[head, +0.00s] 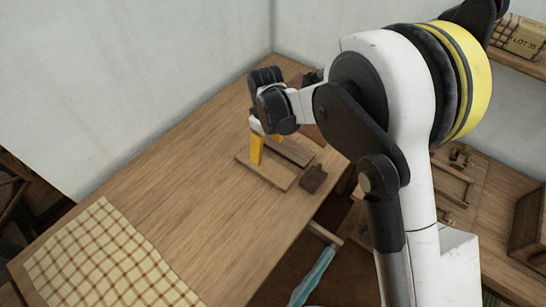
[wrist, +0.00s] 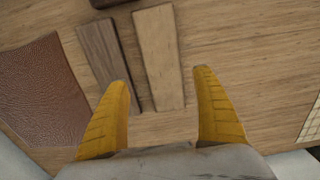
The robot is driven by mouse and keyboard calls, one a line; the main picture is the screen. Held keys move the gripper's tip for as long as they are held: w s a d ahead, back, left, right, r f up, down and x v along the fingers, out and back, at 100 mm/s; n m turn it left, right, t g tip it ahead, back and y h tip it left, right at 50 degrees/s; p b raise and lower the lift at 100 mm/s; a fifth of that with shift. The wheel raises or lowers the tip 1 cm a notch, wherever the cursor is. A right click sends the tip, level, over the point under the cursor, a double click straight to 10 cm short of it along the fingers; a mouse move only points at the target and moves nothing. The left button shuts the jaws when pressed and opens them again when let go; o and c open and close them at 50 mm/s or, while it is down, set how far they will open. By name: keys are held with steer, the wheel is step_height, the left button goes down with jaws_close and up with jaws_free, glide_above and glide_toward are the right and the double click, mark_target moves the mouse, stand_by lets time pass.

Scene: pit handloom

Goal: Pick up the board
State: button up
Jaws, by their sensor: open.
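A light wooden board (head: 267,174) lies flat on the table, with a darker wooden board (head: 293,152) beside it. In the wrist view the light board (wrist: 158,60) stretches ahead between the lines of the fingers, and the dark board (wrist: 103,52) lies to its left, near the left fingertip. My gripper (wrist: 162,76) is open and empty, with its two yellow fingers wide apart. In the head view my gripper (head: 257,150) points down over the light board, and one finger covers part of it. I cannot tell whether the fingertips touch anything.
A small dark block (head: 313,180) sits near the table's edge. A brown leather-like piece (wrist: 42,95) lies left of the boards in the wrist view. A checked cloth (head: 105,258) covers the near left of the table (head: 175,190). The wood between is clear.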

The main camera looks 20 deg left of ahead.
steer(key=b, duration=0.1)
glide_above(265, 166)
steer(key=f, duration=0.4)
steer(key=shift+d+f, duration=0.2)
steer(key=shift+d, duration=0.15)
steer(key=f, duration=0.1)
steer(key=f+b, duration=0.1)
steer(key=f, duration=0.1)
steer(key=f+b, duration=0.1)
steer(key=f, duration=0.1)
steer(key=shift+a+f, duration=0.25)
steer(key=shift+a, duration=0.15)
steer(key=shift+r, duration=0.1)
steer(key=c, duration=1.1)
